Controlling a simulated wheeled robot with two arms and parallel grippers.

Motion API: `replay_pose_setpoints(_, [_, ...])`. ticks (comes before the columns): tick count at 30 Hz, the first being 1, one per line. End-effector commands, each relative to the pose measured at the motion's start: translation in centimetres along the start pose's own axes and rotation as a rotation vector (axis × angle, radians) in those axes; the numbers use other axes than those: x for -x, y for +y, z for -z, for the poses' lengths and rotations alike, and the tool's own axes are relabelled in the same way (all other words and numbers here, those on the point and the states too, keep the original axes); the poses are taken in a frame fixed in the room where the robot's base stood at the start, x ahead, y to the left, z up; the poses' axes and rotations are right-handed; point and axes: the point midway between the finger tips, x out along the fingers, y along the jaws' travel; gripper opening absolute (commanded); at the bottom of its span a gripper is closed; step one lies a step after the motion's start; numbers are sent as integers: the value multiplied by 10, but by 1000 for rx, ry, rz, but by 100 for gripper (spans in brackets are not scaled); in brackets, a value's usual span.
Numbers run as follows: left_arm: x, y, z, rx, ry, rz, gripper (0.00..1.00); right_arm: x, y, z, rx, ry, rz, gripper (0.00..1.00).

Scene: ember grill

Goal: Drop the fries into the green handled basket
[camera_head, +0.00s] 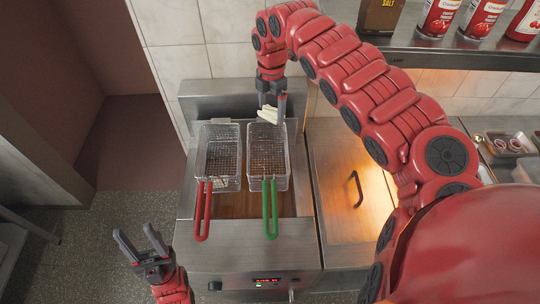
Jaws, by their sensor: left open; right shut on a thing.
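The green handled basket (268,150) is a wire basket on the right side of the fryer, its green handle (270,212) pointing to the front. My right gripper (271,108) is above the back end of this basket, shut on pale fries (267,115). The gripper itself partly hides how the fries are held. My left gripper (142,246) is open and empty, low at the left in front of the fryer, with its two fingers spread.
A red handled basket (219,155) hangs to the left in the fryer (245,258). A lidded metal panel (345,190) with a dark handle is on the right. A shelf (440,52) at the back right holds red cans (440,17) and a salt box (381,14). Open floor lies on the left.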

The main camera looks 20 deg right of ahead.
Motion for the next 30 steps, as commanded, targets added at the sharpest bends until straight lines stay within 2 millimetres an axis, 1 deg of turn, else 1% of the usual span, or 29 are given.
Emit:
replay_pose_setpoints(5, [0,0,0,0,0,0,50,0,0,0,0,0,0,37])
replay_pose_setpoints(6, [0,0,0,0,0,0,50,0,0,0,0,0,0,98])
replay_pose_setpoints(7, [0,0,0,0,0,0,50,0,0,0,0,0,0,100])
replay_pose_setpoints(16, [2,0,0,0,0,0,50,1,1,0,0,0,-1,100])
replay_pose_setpoints(20, [10,0,-2,0,0,0,50,11,2,0,1,2,-2,100])
replay_pose_setpoints(23, [18,1,-3,0,0,0,50,24,1,-1,-1,1,-4,100])
replay_pose_setpoints(27, [36,2,-6,0,0,0,50,58,2,0,1,-1,-7,100])
replay_pose_setpoints(28, [24,1,-4,0,-1,0,50,74,2,0,1,0,-5,100])
replay_pose_setpoints(30, [18,1,-3,0,1,0,50,91,2,0,2,0,-7,100])
